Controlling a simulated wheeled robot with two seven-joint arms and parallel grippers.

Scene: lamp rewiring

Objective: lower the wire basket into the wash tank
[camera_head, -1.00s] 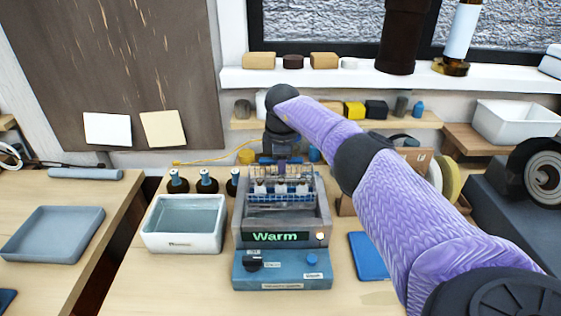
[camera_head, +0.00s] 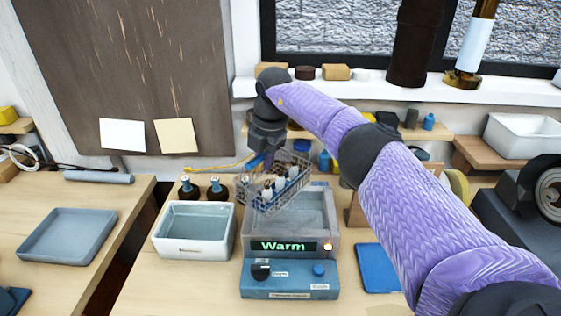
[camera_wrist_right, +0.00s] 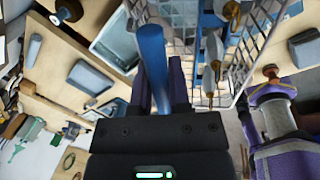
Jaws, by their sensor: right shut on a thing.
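The wire basket (camera_head: 277,192), with several pale pieces in it, hangs tilted in the air in the head view. It is over the back left part of the wash tank (camera_head: 290,234), whose display reads "Warm". My right gripper (camera_head: 259,162) is shut on the basket's blue handle, which shows large between its fingers in the right wrist view (camera_wrist_right: 152,60). The basket's mesh (camera_wrist_right: 190,35) also shows there, beyond the fingers. The basket hides the tank's back left corner. My left gripper is not in view.
A white-rimmed basin (camera_head: 196,247) stands close to the tank's left. Dark bottles (camera_head: 215,188) stand behind the basin. A blue mat (camera_head: 379,268) lies right of the tank, under my right arm. A grey tray (camera_head: 66,236) is on the left bench.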

